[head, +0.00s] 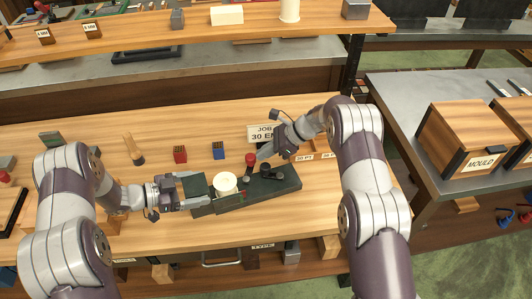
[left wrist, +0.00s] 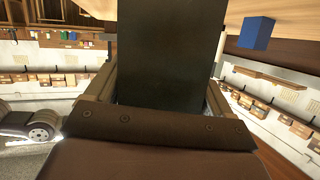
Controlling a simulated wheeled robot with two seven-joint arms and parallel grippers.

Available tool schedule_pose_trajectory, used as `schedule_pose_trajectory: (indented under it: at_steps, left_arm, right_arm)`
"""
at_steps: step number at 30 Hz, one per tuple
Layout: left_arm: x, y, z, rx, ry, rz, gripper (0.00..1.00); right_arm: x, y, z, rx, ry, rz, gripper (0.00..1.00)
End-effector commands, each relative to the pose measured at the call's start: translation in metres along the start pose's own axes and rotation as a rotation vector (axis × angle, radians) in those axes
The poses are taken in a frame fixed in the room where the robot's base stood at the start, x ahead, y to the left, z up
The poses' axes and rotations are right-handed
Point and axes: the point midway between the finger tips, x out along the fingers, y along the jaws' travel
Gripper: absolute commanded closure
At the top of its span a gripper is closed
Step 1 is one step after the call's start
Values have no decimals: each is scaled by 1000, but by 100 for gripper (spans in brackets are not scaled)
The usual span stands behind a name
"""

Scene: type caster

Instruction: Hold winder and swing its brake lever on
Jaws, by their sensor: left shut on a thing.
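The winder (head: 285,184) is a dark green base on the wooden bench, with a cream spool (head: 225,184) and a dark plate at its left end. A red-knobbed lever (head: 250,160) stands behind the base's middle, with a black knob (head: 273,170) to its right. My left gripper (head: 198,194) is shut on the winder's left end; the left wrist view shows the dark plate (left wrist: 168,55) between its fingers. My right gripper (head: 263,153) points down-left, with its tips just right of the red knob. I cannot tell whether they touch it or how far they are apart.
A red block (head: 180,155), a blue block (head: 218,151) and a wooden-handled tool (head: 133,148) stand behind the winder. A job sign (head: 262,133) is behind my right gripper. A wooden mould box (head: 467,137) sits on the grey table at right. A raised shelf runs along the back.

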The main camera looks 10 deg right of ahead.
Motion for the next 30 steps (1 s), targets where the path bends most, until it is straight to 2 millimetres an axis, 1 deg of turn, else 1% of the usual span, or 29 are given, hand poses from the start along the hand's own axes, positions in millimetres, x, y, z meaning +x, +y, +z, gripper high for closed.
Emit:
schedule_pose_trajectory:
  at_steps: [8, 18, 30]
  left_arm:
    - [1, 1, 1, 2, -2, 2, 50]
    - [1, 1, 1, 3, -1, 2, 50]
    - [0, 0, 0, 3, -1, 2, 50]
  right_arm:
    - [9, -8, 7, -2, 1, 0, 100]
    - [27, -18, 24, -2, 1, -1, 100]
    - [48, -19, 44, -1, 0, 1, 100]
